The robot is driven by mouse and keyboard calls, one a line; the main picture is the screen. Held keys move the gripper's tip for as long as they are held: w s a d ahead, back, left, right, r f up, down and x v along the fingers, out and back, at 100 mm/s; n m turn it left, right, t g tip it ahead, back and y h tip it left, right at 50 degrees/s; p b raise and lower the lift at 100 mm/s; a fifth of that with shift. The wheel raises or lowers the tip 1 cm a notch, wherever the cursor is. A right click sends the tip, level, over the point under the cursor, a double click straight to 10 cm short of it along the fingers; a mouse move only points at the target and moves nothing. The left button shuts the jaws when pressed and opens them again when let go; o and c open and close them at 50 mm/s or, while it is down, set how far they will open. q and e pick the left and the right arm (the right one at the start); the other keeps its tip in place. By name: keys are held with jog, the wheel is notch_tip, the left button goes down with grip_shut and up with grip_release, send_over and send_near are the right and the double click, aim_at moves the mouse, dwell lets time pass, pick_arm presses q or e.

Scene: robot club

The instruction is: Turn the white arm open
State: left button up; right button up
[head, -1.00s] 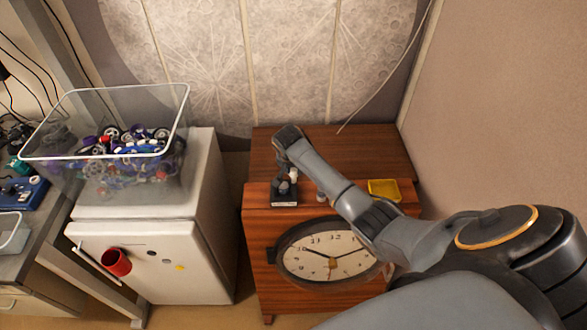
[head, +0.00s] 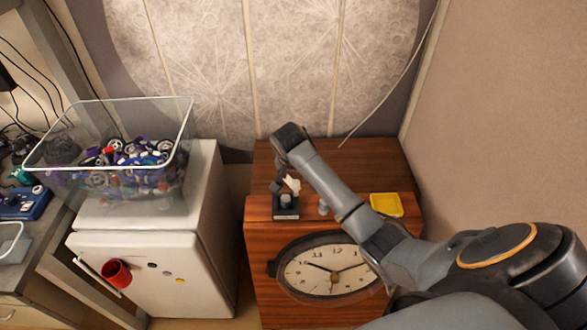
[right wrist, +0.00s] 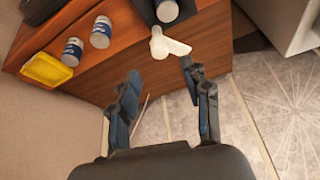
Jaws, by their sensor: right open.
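The white arm (right wrist: 168,44) is a small pale lever beside a dark block (right wrist: 148,8) on the wooden cabinet. In the head view the white arm (head: 292,185) shows just behind a can on the dark block (head: 286,214), partly hidden by my gripper. My right gripper (right wrist: 160,72) is open and empty. In the right wrist view its two fingertips are apart, with the white arm just beyond them, nearer the right fingertip; I cannot tell if they touch. In the head view the right gripper (head: 279,180) hangs over the cabinet top. My left gripper is not in view.
Cans (right wrist: 101,32) (right wrist: 72,51) and a yellow tray (head: 386,205) stand on the cabinet (head: 345,160). A clock (head: 330,270) is on its front. A white fridge (head: 150,270) with a clear bin (head: 110,170) stands left. Walls close off the back and right.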

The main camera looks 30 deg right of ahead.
jog(key=shift+v, duration=2.2)
